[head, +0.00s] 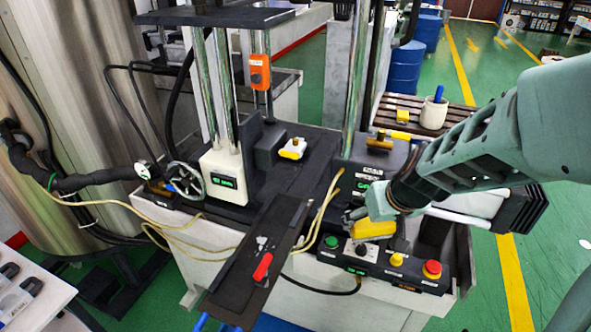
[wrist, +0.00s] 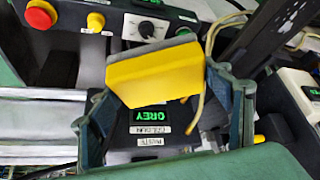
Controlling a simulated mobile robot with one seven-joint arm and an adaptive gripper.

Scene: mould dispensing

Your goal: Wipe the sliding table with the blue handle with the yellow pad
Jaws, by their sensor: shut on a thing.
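The sliding table (head: 283,212) is a long dark plate running from the machine toward the front in the head view. Pale grey bits (head: 262,243) and a red lever-like piece (head: 263,267) lie on its front part. Blue handle parts (head: 201,321) show at its front end. My gripper (head: 366,222) is shut on the yellow pad (head: 374,229), right of the table and above the control box, apart from the table. In the wrist view my gripper (wrist: 165,108) holds the yellow pad (wrist: 155,76), its grey layer along the top edge.
The control box (head: 375,262) has green, yellow and red buttons and a knob. Steel columns (head: 355,75) stand behind. Tan hoses (head: 325,210) lie close to the table's right side. A white-and-yellow item (head: 293,148) sits on the machine. A cup (head: 433,112) stands at the back right.

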